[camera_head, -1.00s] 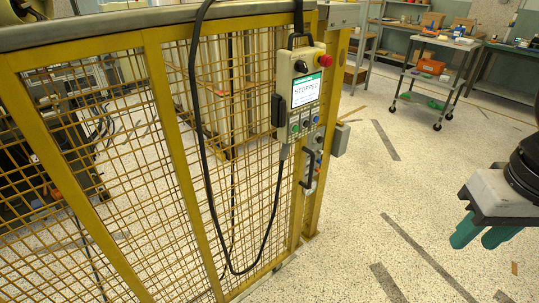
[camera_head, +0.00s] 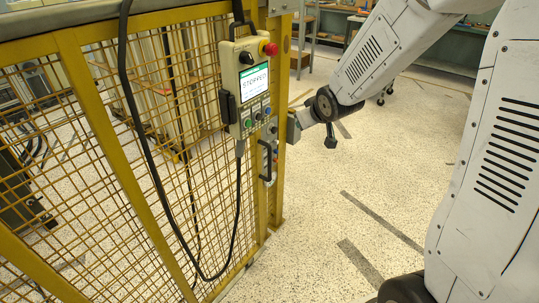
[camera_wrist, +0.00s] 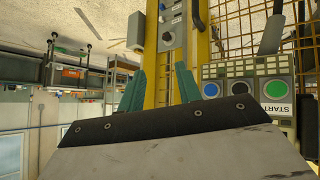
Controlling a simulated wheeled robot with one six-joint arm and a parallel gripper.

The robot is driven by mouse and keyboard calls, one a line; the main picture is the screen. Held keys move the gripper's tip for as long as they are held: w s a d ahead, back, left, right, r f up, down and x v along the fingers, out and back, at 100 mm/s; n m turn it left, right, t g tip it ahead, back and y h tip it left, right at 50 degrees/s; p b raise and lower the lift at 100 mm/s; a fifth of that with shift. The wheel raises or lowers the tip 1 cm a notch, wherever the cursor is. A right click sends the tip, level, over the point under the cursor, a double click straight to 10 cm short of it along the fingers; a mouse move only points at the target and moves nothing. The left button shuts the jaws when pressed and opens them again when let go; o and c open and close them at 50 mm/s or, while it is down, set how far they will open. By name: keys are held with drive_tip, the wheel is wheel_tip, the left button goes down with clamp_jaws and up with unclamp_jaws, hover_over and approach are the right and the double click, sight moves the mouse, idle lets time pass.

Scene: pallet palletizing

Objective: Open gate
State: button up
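The gate (camera_head: 115,165) is a yellow frame with wire mesh, in the left half of the head view. A black handle (camera_head: 265,162) and a grey latch block (camera_head: 270,178) sit at its right edge, beside the yellow post (camera_head: 280,175). The handle also shows at the top of the wrist view (camera_wrist: 200,15). My gripper (camera_wrist: 159,75) has two teal fingers, spread apart with nothing between them. The yellow post and a grey switch block (camera_wrist: 171,40) lie beyond them.
A control pendant (camera_head: 248,80) with a "STOPPED" screen, a red button and a hanging black cable (camera_head: 150,165) is on the gate. Its buttons are close to the right finger in the wrist view. Open speckled floor (camera_head: 320,220) lies right of the gate. Workbenches stand behind.

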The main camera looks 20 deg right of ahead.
drive_tip(key=w+a+f+n+t+y, duration=0.2)
drive_tip(key=w+f+t+y, duration=0.2)
drive_tip(key=w+f, duration=0.6)
drive_tip(key=s+a+f+t+y, duration=0.2)
drive_tip(key=s+f+t+y, duration=0.15)
drive_tip(key=f, duration=0.75)
drive_tip(key=x, duration=0.7)
drive_tip(key=shift+a, duration=0.5)
drive_tip(key=shift+f+g+y, duration=0.1)
drive_tip(key=shift+g+y, duration=0.15)
clamp_jaws()
